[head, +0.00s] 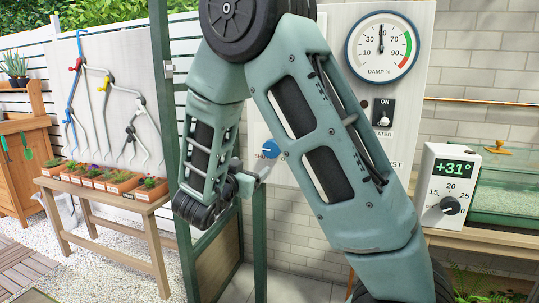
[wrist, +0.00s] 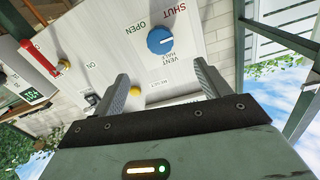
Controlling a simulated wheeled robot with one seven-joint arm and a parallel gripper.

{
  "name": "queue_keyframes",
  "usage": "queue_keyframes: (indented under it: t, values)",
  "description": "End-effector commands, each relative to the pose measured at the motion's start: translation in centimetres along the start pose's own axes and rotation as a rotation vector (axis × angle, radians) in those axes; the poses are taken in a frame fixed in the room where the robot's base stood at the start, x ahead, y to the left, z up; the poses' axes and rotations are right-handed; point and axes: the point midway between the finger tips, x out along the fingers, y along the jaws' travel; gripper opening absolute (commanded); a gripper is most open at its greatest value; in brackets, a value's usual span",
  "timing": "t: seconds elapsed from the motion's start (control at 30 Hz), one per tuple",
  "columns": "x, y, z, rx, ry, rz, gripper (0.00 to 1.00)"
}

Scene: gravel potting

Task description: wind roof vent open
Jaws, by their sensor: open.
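The blue vent knob (head: 269,148) is on the pale control panel (head: 340,22), beside red lettering. In the wrist view the knob (wrist: 160,40) has OPEN, SHUT and VENT lettering around it; which way it points is hard to tell. My gripper (head: 254,178) is close to the panel, just below the knob in the head view. In the wrist view my gripper (wrist: 164,80) is open, with its fingers spread and nothing between them. The knob lies beyond the fingertips, roughly centred between them, and appears apart from them. The roof vent itself cannot be made out.
The panel also carries a damp gauge (head: 382,47) and a heater switch (head: 383,112). A white thermostat (head: 442,187) reading +31° stands right, by a glass case (head: 507,200). A green frame post (head: 172,150) stands left of my gripper. A bench (head: 105,205) holds potted plants.

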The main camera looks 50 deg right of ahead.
Motion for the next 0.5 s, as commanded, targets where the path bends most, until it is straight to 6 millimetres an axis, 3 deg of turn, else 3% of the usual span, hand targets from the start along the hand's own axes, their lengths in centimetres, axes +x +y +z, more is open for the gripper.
queue_keyframes:
  t: [0.5]
  values:
    - [10.7,0.1,0.0,0.000,-0.001,0.002,0.76]
